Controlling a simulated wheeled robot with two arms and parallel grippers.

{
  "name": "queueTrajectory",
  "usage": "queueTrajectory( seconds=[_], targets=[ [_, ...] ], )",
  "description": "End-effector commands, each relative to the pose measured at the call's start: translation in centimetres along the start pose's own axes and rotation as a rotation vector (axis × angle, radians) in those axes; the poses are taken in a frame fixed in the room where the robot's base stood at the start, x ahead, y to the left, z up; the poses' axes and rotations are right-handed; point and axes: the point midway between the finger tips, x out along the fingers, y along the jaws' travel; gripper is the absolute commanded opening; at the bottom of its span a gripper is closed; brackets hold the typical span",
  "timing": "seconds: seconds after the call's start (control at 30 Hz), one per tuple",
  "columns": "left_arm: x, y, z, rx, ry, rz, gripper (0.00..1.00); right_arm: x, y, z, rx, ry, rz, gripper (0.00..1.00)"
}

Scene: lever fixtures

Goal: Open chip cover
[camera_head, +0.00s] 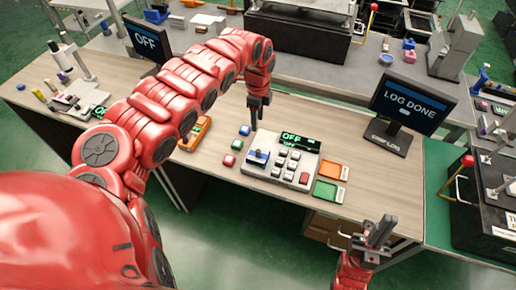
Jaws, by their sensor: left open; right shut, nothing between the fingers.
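A light grey device (283,157) with a green "OFF" display, white keys and a red key sits on the wooden table. A small blue part (257,158) is on its left side; I cannot tell whether this is the chip cover. No part is clearly recognisable as an opened cover. My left gripper (255,112) points down above and behind the device's left side, apart from the blue part. It is open, though its finger gap is hard to see. My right gripper (380,230) is shut and empty, in front of the table at lower right, away from the device.
Blue, green and red cubes (237,145) lie left of the device. An orange tray (330,170) and a green tray (326,191) lie to its right. A "LOG DONE" monitor (408,103) stands at right. An orange object (196,133) lies beneath my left arm.

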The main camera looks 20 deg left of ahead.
Motion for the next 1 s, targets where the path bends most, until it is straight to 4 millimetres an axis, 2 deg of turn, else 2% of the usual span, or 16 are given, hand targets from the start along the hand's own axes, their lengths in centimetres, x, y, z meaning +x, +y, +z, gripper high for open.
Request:
queueTrajectory(
  seconds=[0.13, 0.3, 0.6, 0.83, 1.0],
  targets=[
    [1.9, 0.1, -0.3, 0.002, 0.004, 0.005, 0.53, 0.9, 0.1, -0.1, 0.0, 0.0, 0.0, 0.0],
    [5.9, 0.1, -0.5, 0.001, 0.008, 0.004, 0.53, 1.9, 0.1, -0.3, 0.0, 0.0, 0.0, 0.0],
    [11.6, 0.0, -0.5, 0.0, 0.007, 0.0, 0.53, 2.8, 0.1, -0.5, 0.0, 0.0, 0.0, 0.0],
    [15.1, -0.2, -0.4, 0.0, 0.005, -0.005, 0.53, 2.4, 0.1, -0.4, 0.0, 0.0, 0.0, 0.0],
    [16.5, -0.3, -0.4, -0.001, 0.005, -0.007, 0.53, 2.0, 0.1, -0.3, 0.0, 0.0, 0.0, 0.0]
  ],
)
